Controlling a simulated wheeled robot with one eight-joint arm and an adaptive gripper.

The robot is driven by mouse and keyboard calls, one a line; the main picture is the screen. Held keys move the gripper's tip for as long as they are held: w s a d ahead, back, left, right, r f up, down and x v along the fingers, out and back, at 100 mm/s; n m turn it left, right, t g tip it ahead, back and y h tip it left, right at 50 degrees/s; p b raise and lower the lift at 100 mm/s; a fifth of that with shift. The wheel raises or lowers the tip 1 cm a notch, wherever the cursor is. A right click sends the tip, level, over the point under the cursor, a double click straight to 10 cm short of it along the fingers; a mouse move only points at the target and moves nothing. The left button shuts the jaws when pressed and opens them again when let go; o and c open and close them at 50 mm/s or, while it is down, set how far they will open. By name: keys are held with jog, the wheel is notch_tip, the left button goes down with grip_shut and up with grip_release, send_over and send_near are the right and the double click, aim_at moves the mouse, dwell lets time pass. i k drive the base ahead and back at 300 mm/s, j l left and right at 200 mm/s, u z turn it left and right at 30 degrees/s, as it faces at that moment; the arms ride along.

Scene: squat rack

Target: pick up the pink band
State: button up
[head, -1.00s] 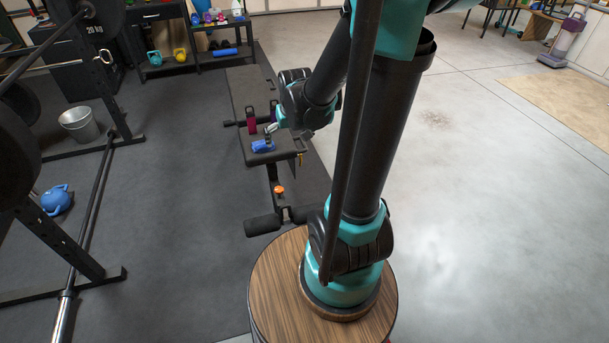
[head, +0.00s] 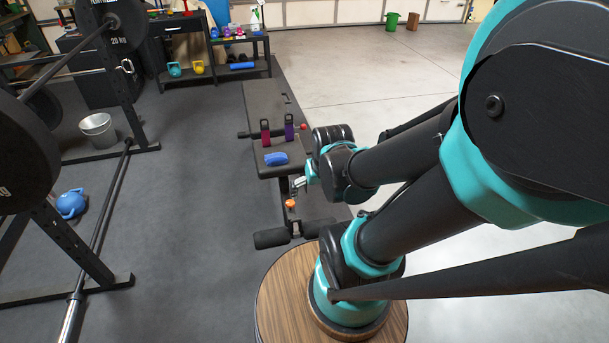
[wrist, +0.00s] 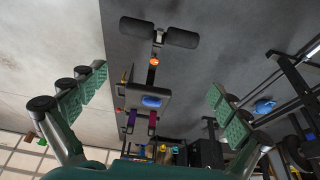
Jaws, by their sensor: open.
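I cannot make out a pink band for certain in either view. The black bench (head: 262,100) holds a blue rolled item (head: 276,158), a magenta bottle (head: 265,132) and a purple bottle (head: 289,127), both upright. In the wrist view the blue item (wrist: 151,101), magenta bottle (wrist: 152,122) and purple bottle (wrist: 131,117) show between my spread fingers. My gripper (head: 299,184) is at the near right end of the bench, small and partly hidden by my arm. In the wrist view my gripper (wrist: 150,100) is wide open and empty, with green pads.
An orange knob (head: 291,204) sits on the bench frame, and a small red item (head: 303,127) shows at its right side. A barbell rack (head: 65,240) with a metal bucket (head: 97,128) stands left. A shelf (head: 238,50) of coloured weights is behind.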

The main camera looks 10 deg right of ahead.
aim_at(265, 135)
jog(key=i+j, duration=0.15)
jog(key=i, duration=0.75)
